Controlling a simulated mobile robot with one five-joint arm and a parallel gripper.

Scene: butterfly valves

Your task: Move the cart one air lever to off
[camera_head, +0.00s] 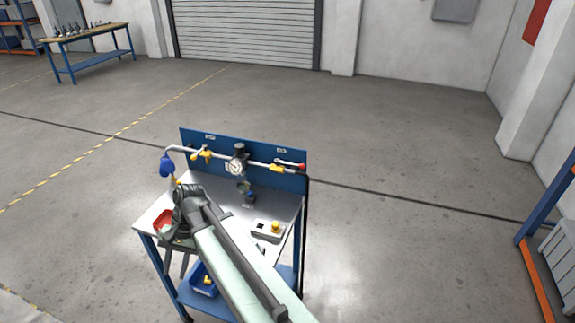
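The cart (204,188) has a metal top and a blue back panel (296,184). A pipe runs along the panel with a round gauge (236,167) in the middle. A yellow valve lever (202,155) is left of the gauge. A yellow valve body (277,168) is on the right, with a red-tipped part (298,165) beside it. The panel labels are too small to read, so I cannot tell which lever is meant. My gripper (177,260) hangs at the cart's front left, fingers apart and empty, away from the levers.
A blue fitting (167,166) hangs at the pipe's left end. A blue bin (204,285) is on the lower shelf. The floor around is clear; a rack (540,225) stands right.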

